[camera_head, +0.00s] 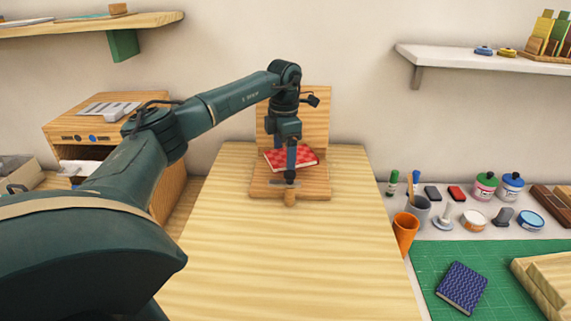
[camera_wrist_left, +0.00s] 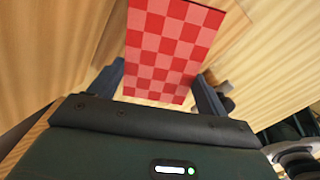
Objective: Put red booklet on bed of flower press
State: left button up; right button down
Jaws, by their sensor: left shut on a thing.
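The red checkered booklet (camera_head: 306,159) is at the wooden flower press (camera_head: 262,188), over its flat bed, in the head view. The press's upright wooden board (camera_head: 318,110) stands behind it. My left gripper (camera_head: 291,174) reaches down over the press and is shut on the booklet. In the left wrist view the booklet (camera_wrist_left: 170,50) lies between the two dark fingers (camera_wrist_left: 160,95). I cannot tell whether the booklet touches the bed. My right gripper is not in view.
The light wooden table (camera_head: 290,260) is clear in front of the press. An orange cup (camera_head: 405,230) stands at its right edge. A green mat (camera_head: 440,250) with a blue patterned booklet (camera_head: 462,287) lies at right. Inkpads and several stamping items line the wall behind it.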

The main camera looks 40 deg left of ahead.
aim_at(284, 157)
pick_arm(q)
jog(key=shift+f, duration=1.9)
jog(key=shift+f, duration=0.15)
jog(key=o, duration=1)
notch_tip(284, 157, up, 12)
jog(key=shift+r, duration=0.15)
